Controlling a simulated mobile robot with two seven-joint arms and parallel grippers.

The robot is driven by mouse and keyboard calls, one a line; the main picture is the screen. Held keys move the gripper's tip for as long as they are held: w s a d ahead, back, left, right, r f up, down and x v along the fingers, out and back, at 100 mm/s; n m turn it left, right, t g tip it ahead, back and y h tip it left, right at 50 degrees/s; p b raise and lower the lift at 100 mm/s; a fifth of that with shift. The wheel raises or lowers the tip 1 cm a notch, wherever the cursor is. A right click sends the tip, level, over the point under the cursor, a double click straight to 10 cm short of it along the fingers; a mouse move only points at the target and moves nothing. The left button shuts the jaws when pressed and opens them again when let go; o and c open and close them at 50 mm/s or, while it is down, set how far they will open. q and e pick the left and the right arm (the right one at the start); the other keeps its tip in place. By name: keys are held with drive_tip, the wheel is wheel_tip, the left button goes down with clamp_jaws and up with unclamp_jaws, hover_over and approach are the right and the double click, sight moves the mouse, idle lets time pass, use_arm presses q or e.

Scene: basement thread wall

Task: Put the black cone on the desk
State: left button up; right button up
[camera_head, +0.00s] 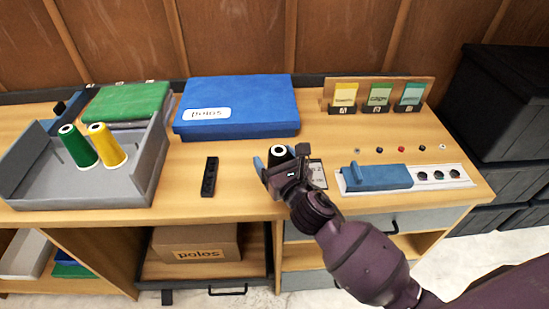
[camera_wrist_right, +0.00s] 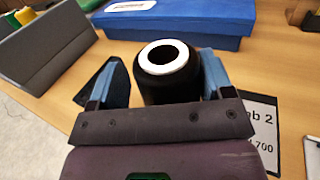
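The black cone (camera_head: 281,154), a dark spool with a white ring at its top, stands upright at the middle of the desk (camera_head: 235,170). It also shows large in the right wrist view (camera_wrist_right: 168,85). My right gripper (camera_head: 277,166) is at the cone, with one blue finger on each side of it. A narrow gap shows between the left finger and the cone, so the gripper looks open around it. The cone's lower part is hidden by the gripper body. My left gripper is not in view.
A grey tray (camera_head: 150,172) holds green (camera_head: 78,146) and yellow (camera_head: 106,146) cones. A blue box (camera_head: 240,103) stands behind. A black strip (camera_head: 209,177) lies to the left. A label card (camera_head: 318,174) and a white panel with a blue block (camera_head: 377,178) are to the right.

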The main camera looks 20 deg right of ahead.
drive_tip(key=shift+o, duration=0.2)
drive_tip(key=shift+r, duration=0.1)
drive_tip(key=shift+s, duration=0.15)
drive_tip(key=s+d, duration=0.1)
drive_tip(key=s, duration=1)
drive_tip(key=shift+s+d+p, duration=0.25)
drive_tip(key=shift+s+p, duration=0.05)
drive_tip(key=shift+p, duration=0.1)
drive_tip(key=s+d+f+n+g, duration=0.2)
drive_tip(key=s+f+n, duration=0.3)
drive_tip(key=n, duration=0.7)
drive_tip(key=s+d+f+n+g+h, duration=0.1)
drive_tip(key=s+f+n, duration=0.4)
drive_tip(key=n, duration=0.7)
drive_tip(key=s+d+f+n+g+h, duration=0.1)
drive_tip(key=s+d+f+n+g, duration=0.3)
drive_tip(key=f+n, duration=0.3)
drive_tip(key=s+d+n, duration=0.1)
drive_tip(key=n, duration=0.3)
drive_tip(key=shift+d+n, duration=0.3)
drive_tip(key=shift+n, duration=0.1)
